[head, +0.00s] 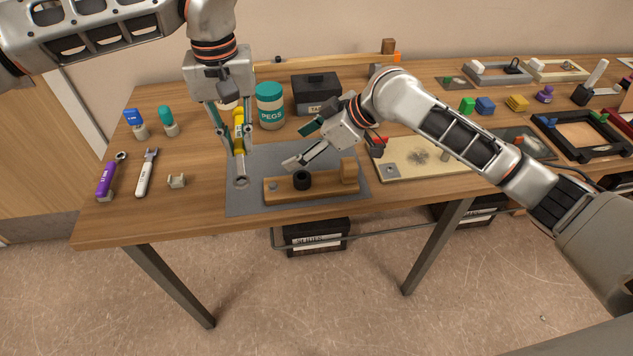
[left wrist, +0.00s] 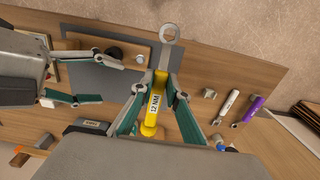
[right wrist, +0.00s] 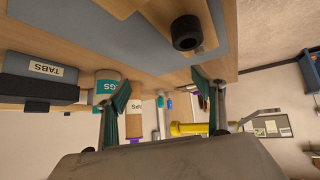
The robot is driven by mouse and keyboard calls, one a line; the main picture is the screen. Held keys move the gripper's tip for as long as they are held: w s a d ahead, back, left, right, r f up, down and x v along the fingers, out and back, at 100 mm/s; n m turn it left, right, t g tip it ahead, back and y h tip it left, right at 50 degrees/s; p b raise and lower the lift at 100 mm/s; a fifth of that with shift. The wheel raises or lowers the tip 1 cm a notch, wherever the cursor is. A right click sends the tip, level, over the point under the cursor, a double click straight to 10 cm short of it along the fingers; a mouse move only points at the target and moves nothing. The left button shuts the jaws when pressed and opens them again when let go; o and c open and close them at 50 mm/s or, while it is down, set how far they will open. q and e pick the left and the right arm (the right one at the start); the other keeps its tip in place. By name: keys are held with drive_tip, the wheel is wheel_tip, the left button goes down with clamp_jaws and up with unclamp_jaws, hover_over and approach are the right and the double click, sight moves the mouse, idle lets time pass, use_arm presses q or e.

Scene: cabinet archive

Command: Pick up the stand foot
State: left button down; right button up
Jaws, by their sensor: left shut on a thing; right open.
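A wooden base (head: 325,190) with a raised end block lies on a grey mat (head: 240,206). A short black cylinder (head: 302,180) stands on it and also shows in the right wrist view (right wrist: 187,33). No part is labelled stand foot, so I cannot tell which piece it is. My left gripper (head: 240,150) is shut on a yellow-handled ring wrench (left wrist: 158,95), marked 12 NM, held ring end down above the mat's left side. My right gripper (head: 298,147) is open and empty, its fingers spread above and behind the black cylinder, apart from it.
A PEGS jar (head: 269,106) and a black TABS box (head: 316,94) stand behind the mat. Purple (head: 106,178) and white (head: 146,173) tools and a small metal clip (head: 177,181) lie left. A cream board (head: 410,168) lies right, under my right arm. The front edge is near.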

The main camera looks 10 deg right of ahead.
drive_tip(key=s+d+r+n+g+h, duration=0.1)
drive_tip(key=d, duration=0.2)
drive_tip(key=s+d+r+n+g+h, duration=0.1)
drive_tip(key=d+r+n+g, duration=0.1)
drive_tip(key=d, duration=0.1)
drive_tip(key=s+d+r+n+g+h, duration=0.1)
drive_tip(key=d, duration=0.2)
drive_tip(key=shift+s+d+r+n+g, duration=0.2)
drive_tip(key=shift+s+r+n+g, duration=0.05)
drive_tip(key=shift+s+n+g, duration=0.1)
drive_tip(key=shift+s+f, duration=0.1)
drive_tip(key=shift+f, duration=0.1)
hover_over(326, 181)
drive_tip(key=d, duration=0.2)
drive_tip(key=shift+h, duration=0.3)
drive_tip(key=f, duration=0.5)
drive_tip(key=shift+w+f, duration=0.4)
drive_tip(key=x, duration=0.4)
drive_tip(key=shift+s+d+f, duration=0.1)
drive_tip(key=shift+s+d, duration=0.1)
drive_tip(key=shift+s, duration=0.2)
drive_tip(key=shift+a+f, duration=0.2)
drive_tip(key=shift+f, duration=0.3)
drive_tip(key=c, duration=1.4)
